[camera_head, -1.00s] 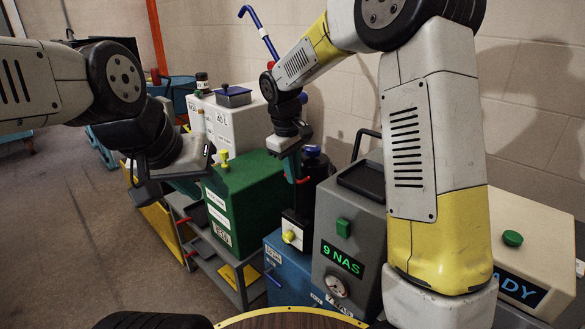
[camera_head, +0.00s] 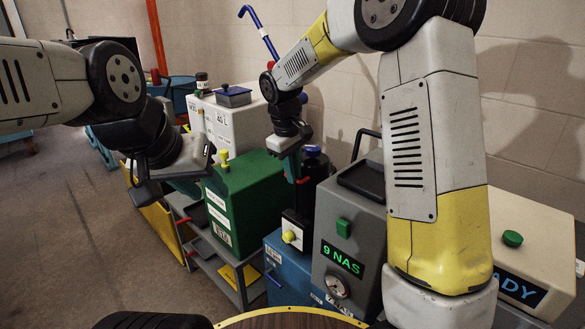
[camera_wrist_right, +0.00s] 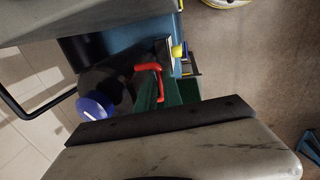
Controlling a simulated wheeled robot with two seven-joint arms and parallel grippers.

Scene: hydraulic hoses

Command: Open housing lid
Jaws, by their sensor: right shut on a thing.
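The housing is a dark block (camera_head: 296,217) with a yellow knob (camera_head: 290,236) low on its front. It stands on a blue cabinet (camera_head: 287,265) in the head view. A red handle (camera_wrist_right: 148,68) shows in the right wrist view, between the green fingers of my right gripper (camera_wrist_right: 150,88). My right gripper (camera_head: 291,172) points down over the housing and is shut on the red handle. It partly hides the lid, so I cannot tell how far the lid stands open. My left gripper (camera_head: 142,182) hangs away to the left, and its jaw gap is unclear.
A dark cylinder with a blue cap (camera_wrist_right: 92,107) stands close beside the handle. A grey unit reading 9 NAS (camera_head: 342,258) is just right of the housing. A green box (camera_head: 245,205) is to its left. The floor (camera_head: 80,240) at left is clear.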

